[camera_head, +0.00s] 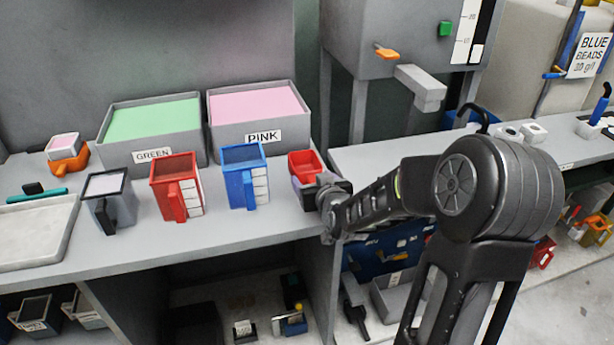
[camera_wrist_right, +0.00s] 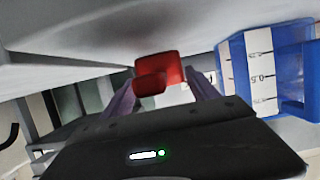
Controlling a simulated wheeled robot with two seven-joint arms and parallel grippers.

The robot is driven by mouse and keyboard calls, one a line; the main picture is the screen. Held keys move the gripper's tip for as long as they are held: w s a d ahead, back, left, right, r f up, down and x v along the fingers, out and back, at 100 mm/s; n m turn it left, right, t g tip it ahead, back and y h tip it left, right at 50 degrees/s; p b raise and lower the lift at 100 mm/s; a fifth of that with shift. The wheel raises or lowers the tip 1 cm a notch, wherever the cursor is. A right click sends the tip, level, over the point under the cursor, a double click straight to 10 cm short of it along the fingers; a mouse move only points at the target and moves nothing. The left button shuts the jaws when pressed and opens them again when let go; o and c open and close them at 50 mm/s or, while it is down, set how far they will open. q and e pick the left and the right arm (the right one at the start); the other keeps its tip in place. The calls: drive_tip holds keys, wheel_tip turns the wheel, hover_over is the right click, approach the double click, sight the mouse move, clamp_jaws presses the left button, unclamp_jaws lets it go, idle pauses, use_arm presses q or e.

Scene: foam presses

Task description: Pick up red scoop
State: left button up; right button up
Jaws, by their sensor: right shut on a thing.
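The red scoop (camera_head: 305,163) is at the right end of the left counter, just in front of the pink bin. My right gripper (camera_head: 304,184) is at it, reaching in from the right. In the right wrist view the red scoop (camera_wrist_right: 158,76) shows between the two fingers of my right gripper (camera_wrist_right: 165,95), which is shut on it. Whether the scoop touches the counter cannot be told. My left gripper is not in view.
A blue measuring jug (camera_head: 240,178) stands just left of the scoop, with a red jug (camera_head: 174,190) and a grey jug (camera_head: 106,203) further left. The green bin (camera_head: 152,153) and pink bin (camera_head: 262,138) stand behind.

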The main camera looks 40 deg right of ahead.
sight(313, 181)
drive_tip(key=c, duration=0.3)
drive_tip(key=shift+r, duration=0.1)
wheel_tip(313, 181, up, 10)
drive_tip(key=p, duration=0.3)
idle(0.7)
